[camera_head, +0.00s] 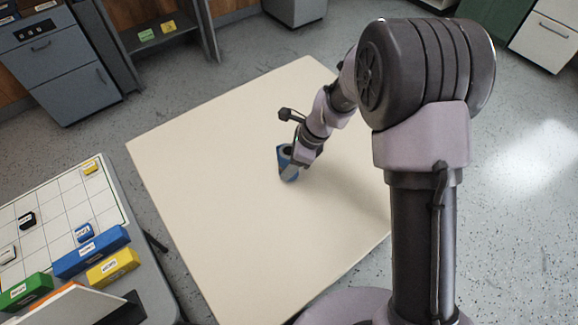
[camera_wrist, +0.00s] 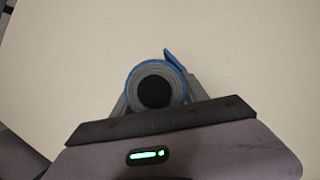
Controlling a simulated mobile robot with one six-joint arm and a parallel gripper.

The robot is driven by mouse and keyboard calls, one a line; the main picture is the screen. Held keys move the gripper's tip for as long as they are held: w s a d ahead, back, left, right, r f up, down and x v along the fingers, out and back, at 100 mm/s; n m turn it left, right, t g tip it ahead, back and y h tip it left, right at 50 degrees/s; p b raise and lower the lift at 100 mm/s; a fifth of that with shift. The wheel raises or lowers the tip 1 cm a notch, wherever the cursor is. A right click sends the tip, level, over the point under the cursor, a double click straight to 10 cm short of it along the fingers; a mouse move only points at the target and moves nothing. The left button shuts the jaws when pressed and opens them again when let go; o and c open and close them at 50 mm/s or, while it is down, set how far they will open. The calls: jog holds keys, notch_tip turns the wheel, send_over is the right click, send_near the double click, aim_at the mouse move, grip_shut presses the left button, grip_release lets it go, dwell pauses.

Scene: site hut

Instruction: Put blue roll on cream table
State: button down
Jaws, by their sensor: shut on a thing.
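The blue roll (camera_head: 283,158) is between the fingers of my gripper (camera_head: 290,171) over the middle of the cream table (camera_head: 215,180). In the wrist view the roll (camera_wrist: 155,72) shows end-on, with a blue outer edge, a grey ring and a dark core. A blue flap sticks out at its upper right. My gripper (camera_wrist: 155,95) is shut on it, one finger on each side. The roll looks roughly upright. I cannot tell whether its lower end touches the table top. The cream table (camera_wrist: 245,50) fills most of the wrist view.
The cream table is otherwise bare. A gridded board (camera_head: 55,215) with small labelled blocks stands at the left, with blue (camera_head: 92,250), yellow (camera_head: 112,266) and green (camera_head: 25,291) blocks along its edge. Grey cabinets (camera_head: 65,75) and a shelf (camera_head: 160,35) stand behind.

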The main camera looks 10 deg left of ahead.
jog(key=shift+r, duration=0.15)
jog(key=shift+f, duration=0.2)
jog(key=c, duration=0.6)
grip_release()
